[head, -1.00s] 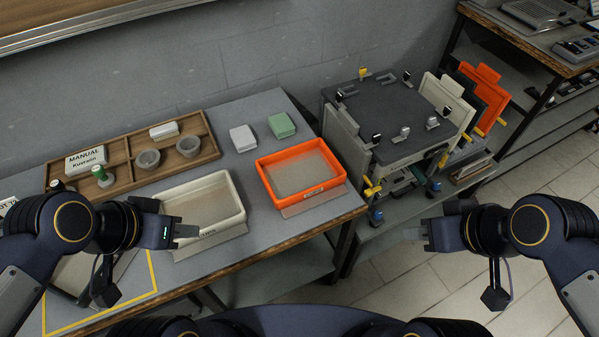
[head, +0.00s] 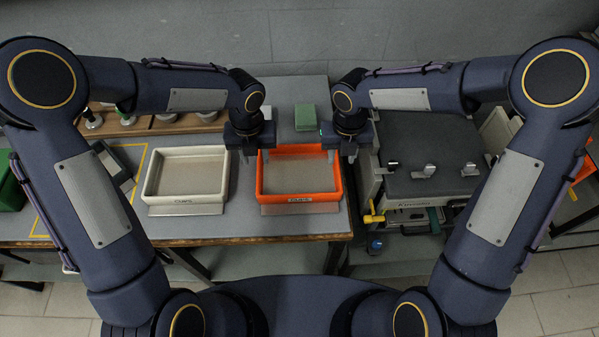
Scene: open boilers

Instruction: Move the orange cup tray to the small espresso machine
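The orange tray (head: 299,198) sits on the grey table near its front edge, with a label on its front. It looks empty. My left gripper (head: 249,152) is at its left wall, with fingers apart on either side of the rim. My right gripper (head: 345,150) is at its right wall in the same way. Both point down; whether the fingers touch the walls I cannot tell. A boxy machine with a dark grey top (head: 428,150) stands right of the table, partly behind my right arm. I cannot tell whether it is the small espresso machine.
A cream tray (head: 185,210) labelled CUPS stands close left of the orange tray. A green block (head: 305,117) lies behind it. A wooden organiser (head: 160,126) is at the back left, partly hidden by my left arm. Yellow and blue knobs stick out at the machine's front left.

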